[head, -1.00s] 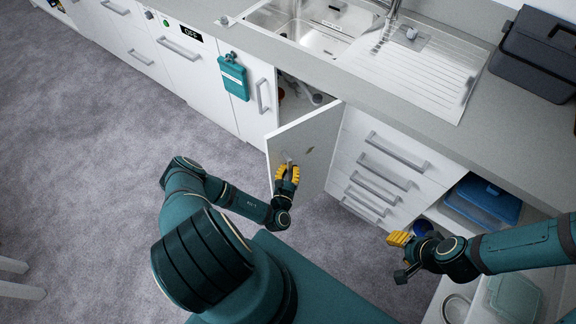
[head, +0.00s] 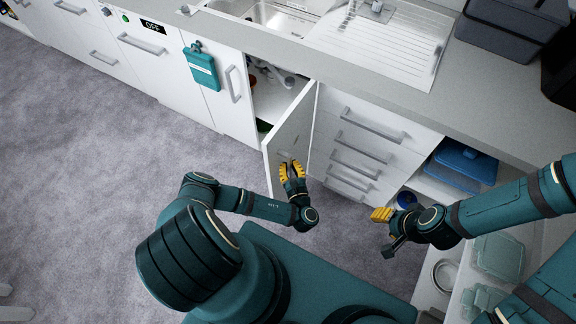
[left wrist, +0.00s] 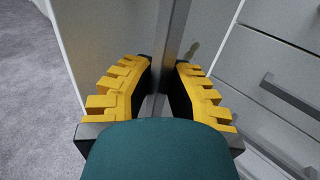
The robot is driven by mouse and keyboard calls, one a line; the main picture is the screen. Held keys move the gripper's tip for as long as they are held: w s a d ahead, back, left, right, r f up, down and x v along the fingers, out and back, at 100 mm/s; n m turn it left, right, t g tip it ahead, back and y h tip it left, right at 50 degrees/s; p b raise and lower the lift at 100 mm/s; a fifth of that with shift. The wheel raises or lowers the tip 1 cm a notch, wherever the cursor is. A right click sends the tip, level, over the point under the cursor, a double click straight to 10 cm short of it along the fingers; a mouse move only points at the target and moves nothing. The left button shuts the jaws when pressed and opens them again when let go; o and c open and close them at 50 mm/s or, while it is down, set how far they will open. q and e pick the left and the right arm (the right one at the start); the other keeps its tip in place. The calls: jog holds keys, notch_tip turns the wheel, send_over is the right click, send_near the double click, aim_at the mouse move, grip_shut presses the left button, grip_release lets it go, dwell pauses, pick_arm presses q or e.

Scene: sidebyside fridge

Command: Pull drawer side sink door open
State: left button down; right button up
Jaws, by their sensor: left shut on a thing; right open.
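The drawer side sink door (head: 308,125) is a white panel next to the drawers. It stands partly open, swung out from the cabinet under the sink, with its outer face towards me. My left gripper (head: 291,170) is at this face and shut on the door's vertical grey handle (left wrist: 174,40). In the left wrist view the yellow fingers (left wrist: 163,75) lie on both sides of the bar. The handle is mostly hidden by the fingers in the head view. My right gripper (head: 383,215) is open and empty, in front of the lower drawers and shelf.
The drawers (head: 362,140) with grey handles are right of the door. A closed white door (head: 228,95) with a teal holder (head: 202,68) is left of the opening. Blue containers (head: 463,162) stand on an open shelf at right. The carpet (head: 110,180) at left is clear.

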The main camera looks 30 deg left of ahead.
aim_at(290, 157)
pick_arm(q)
jog(key=shift+s+d+f, duration=0.1)
jog(key=shift+s+f, duration=0.1)
jog(key=shift+f, duration=0.05)
jog(key=c, duration=0.9)
grip_release()
jog(key=shift+r, duration=0.15)
jog(key=shift+r, duration=0.1)
jog(key=shift+w+r, duration=0.1)
jog(key=shift+r, duration=0.2)
notch_tip(290, 157, up, 9)
jog(key=shift+r, duration=0.1)
